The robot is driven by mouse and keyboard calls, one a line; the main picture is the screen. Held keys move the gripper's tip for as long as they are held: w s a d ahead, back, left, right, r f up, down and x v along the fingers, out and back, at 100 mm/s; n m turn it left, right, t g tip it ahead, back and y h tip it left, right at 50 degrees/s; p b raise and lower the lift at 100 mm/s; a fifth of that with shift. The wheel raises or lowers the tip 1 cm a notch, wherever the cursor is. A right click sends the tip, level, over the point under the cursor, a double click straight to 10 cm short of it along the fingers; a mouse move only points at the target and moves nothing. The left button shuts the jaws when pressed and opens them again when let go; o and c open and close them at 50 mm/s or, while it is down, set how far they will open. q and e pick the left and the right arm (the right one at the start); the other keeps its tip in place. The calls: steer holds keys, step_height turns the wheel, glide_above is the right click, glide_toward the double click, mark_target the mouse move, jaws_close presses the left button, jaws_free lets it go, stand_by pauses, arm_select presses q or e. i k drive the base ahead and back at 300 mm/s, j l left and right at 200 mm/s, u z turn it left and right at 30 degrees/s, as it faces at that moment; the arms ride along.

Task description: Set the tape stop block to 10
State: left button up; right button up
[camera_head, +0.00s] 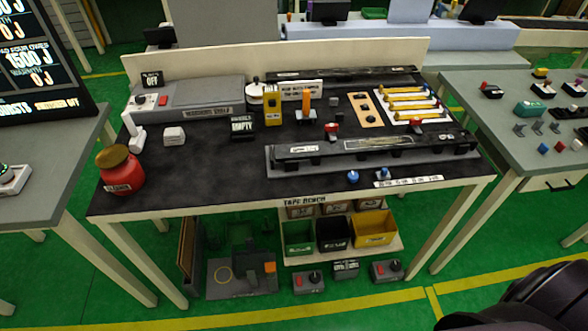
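The tape bench (230,181) is a dark-topped table with a "TAPE BENCH" label on its front edge. A long dark rail fixture (290,168) lies across its right half. A small block with a red top (331,129) and another red-topped piece (415,125) stand at the rail's back side. A blue knob (353,176) and a smaller blue knob (385,173) sit at its front, by a white scale strip (410,182) with marks too small to read. I cannot tell which piece is the stop block or its setting. Neither gripper is in view.
A red jar (119,170) stands at the bench's left corner, and a grey machine (188,101) behind it. A yellow holder (272,106) and yellow-handled tools (408,104) are at the back. Bins (373,230) sit below. The front-left bench top is clear.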

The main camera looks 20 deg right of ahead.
mark_target(383, 175)
steer(key=z, duration=1.35)
